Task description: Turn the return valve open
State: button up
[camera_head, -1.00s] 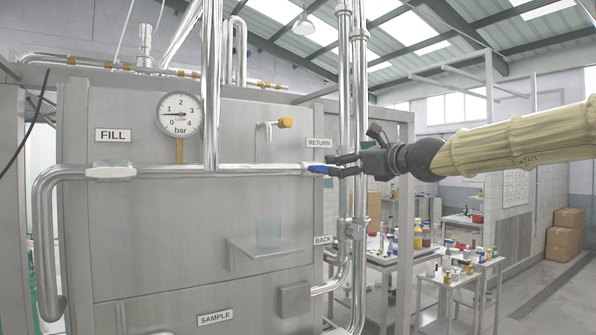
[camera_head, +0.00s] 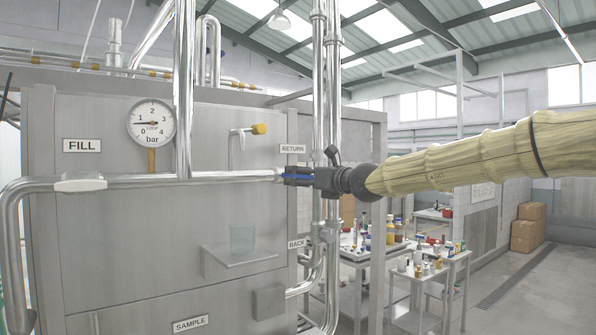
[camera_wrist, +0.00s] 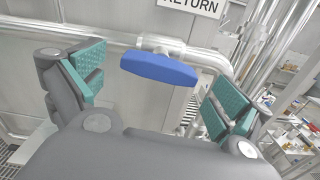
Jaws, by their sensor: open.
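The return valve's blue handle (camera_wrist: 160,69) sits on a steel pipe under the RETURN label (camera_head: 292,149). In the head view the blue handle (camera_head: 297,177) is mostly hidden by my gripper (camera_head: 299,176). In the wrist view my gripper (camera_wrist: 152,92) is open, with teal pads at left and right. The blue handle lies between and just beyond the pads, apart from both. The handle runs roughly along the pipe, tilted slightly in the wrist view.
A pressure gauge (camera_head: 152,123) reads about 1 bar. The FILL valve (camera_head: 80,182) is on the same pipe at left. A yellow-tipped tap (camera_head: 259,129) is above the pipe. A glass beaker (camera_head: 242,239) stands on a shelf. Vertical pipes (camera_head: 326,80) rise close behind my gripper.

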aim_at(302, 177)
jog(key=shift+p+x, duration=0.85)
jog(key=shift+x, duration=1.1)
jog(key=c, duration=0.9)
